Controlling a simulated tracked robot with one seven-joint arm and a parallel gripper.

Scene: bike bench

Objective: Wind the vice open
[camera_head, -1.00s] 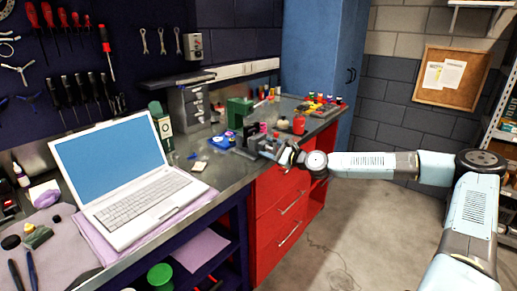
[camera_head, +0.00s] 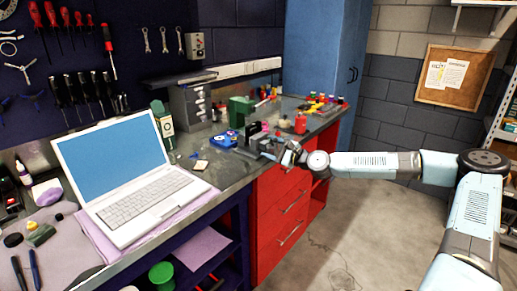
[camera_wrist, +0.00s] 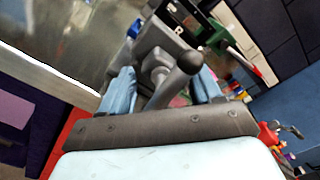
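The grey vice (camera_wrist: 160,38) stands at the bench's front edge. In the wrist view its screw end and a handle bar (camera_wrist: 160,92) with a dark ball end (camera_wrist: 190,62) face me. My gripper (camera_wrist: 164,82) has its two light-blue fingers well apart, one on each side of the screw end and handle. I see clear gaps beside the bar, so it is not clamped. In the head view the vice (camera_head: 257,141) is small and partly hidden by my gripper (camera_head: 281,152) at its front. The jaw gap cannot be made out.
The bench (camera_head: 237,172) carries an open laptop (camera_head: 130,170) at left, a blue item (camera_head: 223,139), a green block (camera_head: 241,110) and a red bottle (camera_head: 300,123) near the vice. Red drawers (camera_head: 280,215) stand below. The floor (camera_head: 350,230) in front is clear.

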